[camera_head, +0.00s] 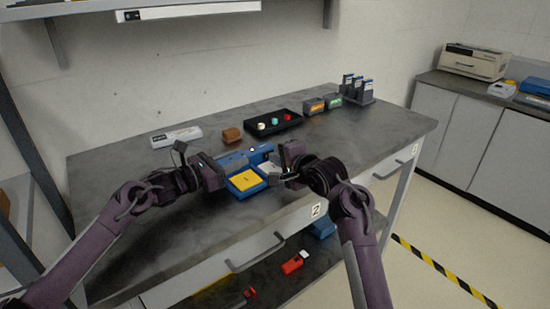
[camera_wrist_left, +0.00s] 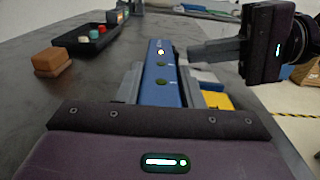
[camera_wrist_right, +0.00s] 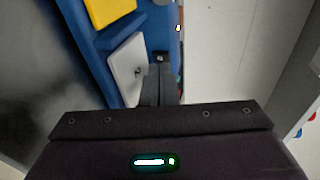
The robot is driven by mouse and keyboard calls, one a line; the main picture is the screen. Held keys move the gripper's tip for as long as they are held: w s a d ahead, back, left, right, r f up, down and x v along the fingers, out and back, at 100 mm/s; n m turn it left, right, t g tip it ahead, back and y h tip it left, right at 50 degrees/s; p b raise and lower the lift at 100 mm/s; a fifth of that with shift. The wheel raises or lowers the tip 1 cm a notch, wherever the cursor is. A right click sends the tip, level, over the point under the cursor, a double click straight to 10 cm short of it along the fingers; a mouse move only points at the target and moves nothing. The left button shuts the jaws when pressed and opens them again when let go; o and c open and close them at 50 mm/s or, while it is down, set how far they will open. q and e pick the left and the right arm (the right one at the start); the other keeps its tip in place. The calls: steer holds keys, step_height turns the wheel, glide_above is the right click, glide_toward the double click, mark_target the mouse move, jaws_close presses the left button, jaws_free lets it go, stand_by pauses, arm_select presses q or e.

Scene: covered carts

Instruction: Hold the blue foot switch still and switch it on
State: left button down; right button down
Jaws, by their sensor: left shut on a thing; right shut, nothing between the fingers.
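The blue foot switch (camera_head: 232,162) lies on the grey table's front part, with a yellow pedal (camera_head: 245,180) and a whitish pedal (camera_head: 269,168). Its raised blue back housing (camera_wrist_left: 161,72) carries a row of small lamps; the far one (camera_wrist_left: 160,51) glows bright, the nearer ones look dark green. My left gripper (camera_wrist_left: 158,88) is shut on this housing, one finger on each side. My right gripper (camera_wrist_right: 157,72) is shut and empty, its fingertips at the whitish pedal (camera_wrist_right: 127,70), which also shows a small dark mark. Whether they touch or press it I cannot tell.
Behind stand a brown block (camera_head: 232,135), a black tray (camera_head: 276,124) with several coloured knobs, small orange and green boxes (camera_head: 314,106), and a white device (camera_head: 176,136). The table's front edge is close to the switch. A lower shelf holds a red item (camera_head: 293,263).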

steer(key=v, duration=0.6)
steer(key=shift+d, duration=0.15)
arm_select(q)
steer(key=c, duration=0.9)
jaws_free()
steer(key=shift+a, duration=0.15)
